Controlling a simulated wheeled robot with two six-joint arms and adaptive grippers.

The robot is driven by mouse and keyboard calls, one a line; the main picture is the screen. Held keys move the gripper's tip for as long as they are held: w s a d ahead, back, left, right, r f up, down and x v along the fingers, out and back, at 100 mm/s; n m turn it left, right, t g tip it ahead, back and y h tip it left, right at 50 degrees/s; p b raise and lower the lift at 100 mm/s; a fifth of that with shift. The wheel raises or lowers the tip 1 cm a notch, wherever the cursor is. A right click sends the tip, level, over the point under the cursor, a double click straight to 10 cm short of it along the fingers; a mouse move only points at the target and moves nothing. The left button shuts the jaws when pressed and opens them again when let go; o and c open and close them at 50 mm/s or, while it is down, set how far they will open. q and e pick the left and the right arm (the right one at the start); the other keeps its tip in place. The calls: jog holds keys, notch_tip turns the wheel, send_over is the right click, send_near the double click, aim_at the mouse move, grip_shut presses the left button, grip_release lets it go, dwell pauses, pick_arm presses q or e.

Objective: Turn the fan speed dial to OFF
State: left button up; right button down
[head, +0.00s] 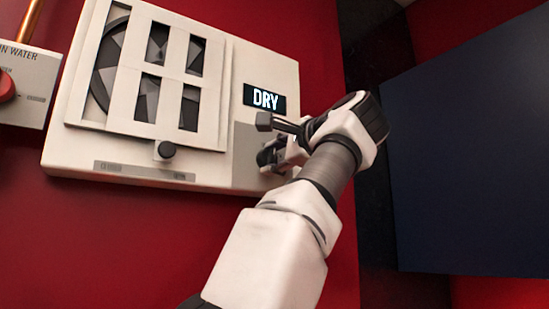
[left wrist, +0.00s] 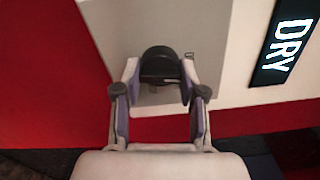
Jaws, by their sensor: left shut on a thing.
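The fan speed dial (left wrist: 160,62) is a dark round knob on a grey plate, between my left gripper's fingers in the left wrist view. My left gripper (left wrist: 159,76) is shut on it, one finger on each side. In the head view my left gripper (head: 272,140) reaches the lower right part of the pale fan unit (head: 232,170), and its fingers and wrist largely hide the dial. The dial's setting marks cannot be read. A lit display (head: 264,99) above the gripper reads DRY. My right gripper is not in view.
A slatted vent (head: 160,75) with a fan behind it and a small dark knob (head: 166,150) is left of the gripper. A box with a red button (head: 7,87) is at the far left. A dark blue panel (head: 470,150) stands at right.

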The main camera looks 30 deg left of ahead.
pick_arm(q)
jog(key=shift+f+n, duration=0.1)
jog(key=shift+n, duration=0.9)
jog(key=o, duration=1.2)
jog(key=shift+c, duration=0.2)
jog(key=v, duration=1.1)
jog(key=shift+d, duration=0.4)
jog(key=shift+s+d, duration=0.1)
